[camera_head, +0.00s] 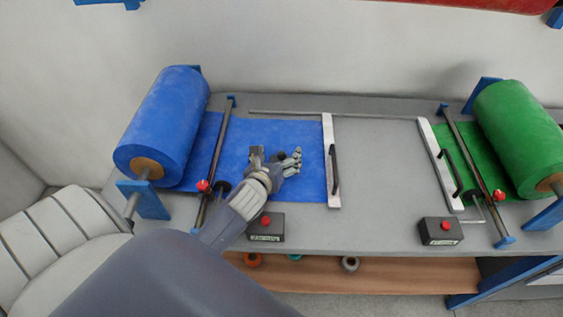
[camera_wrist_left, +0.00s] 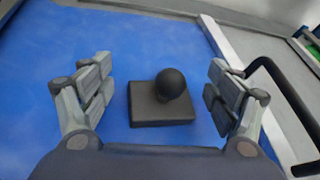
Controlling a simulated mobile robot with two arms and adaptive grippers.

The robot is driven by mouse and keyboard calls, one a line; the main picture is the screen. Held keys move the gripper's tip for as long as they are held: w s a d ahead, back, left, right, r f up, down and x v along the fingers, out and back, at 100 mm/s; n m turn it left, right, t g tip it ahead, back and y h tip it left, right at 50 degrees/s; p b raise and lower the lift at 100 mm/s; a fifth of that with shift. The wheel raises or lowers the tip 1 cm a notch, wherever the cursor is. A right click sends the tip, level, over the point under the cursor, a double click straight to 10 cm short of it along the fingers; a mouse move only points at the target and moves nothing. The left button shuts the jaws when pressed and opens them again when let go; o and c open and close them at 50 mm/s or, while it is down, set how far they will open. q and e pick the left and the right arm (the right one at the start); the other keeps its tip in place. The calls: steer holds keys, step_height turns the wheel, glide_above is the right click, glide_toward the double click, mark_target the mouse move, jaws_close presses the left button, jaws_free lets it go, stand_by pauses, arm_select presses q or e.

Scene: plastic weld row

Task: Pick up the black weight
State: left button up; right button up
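The black weight (camera_wrist_left: 160,108) is a flat square block with a round ball knob on top. It rests on the blue plastic sheet (camera_wrist_left: 125,45). My left gripper (camera_wrist_left: 158,90) is open, with one finger on each side of the weight and clear gaps to both. In the head view my left gripper (camera_head: 275,158) is over the blue sheet (camera_head: 305,145), and the weight (camera_head: 280,156) shows only as a dark bit between the fingers. My right gripper is in neither view.
A white bar with a black handle (camera_head: 330,165) lies along the sheet's right edge. A blue roll (camera_head: 165,125) is at left and a green roll (camera_head: 515,130) at right. Button boxes (camera_head: 266,228) (camera_head: 440,232) sit at the front. The grey table's middle (camera_head: 380,170) is clear.

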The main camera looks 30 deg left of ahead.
arm_select(q)
steer(key=c, duration=1.4)
steer(key=shift+w+r, duration=0.1)
steer(key=shift+r, duration=0.05)
steer(key=shift+c, duration=0.2)
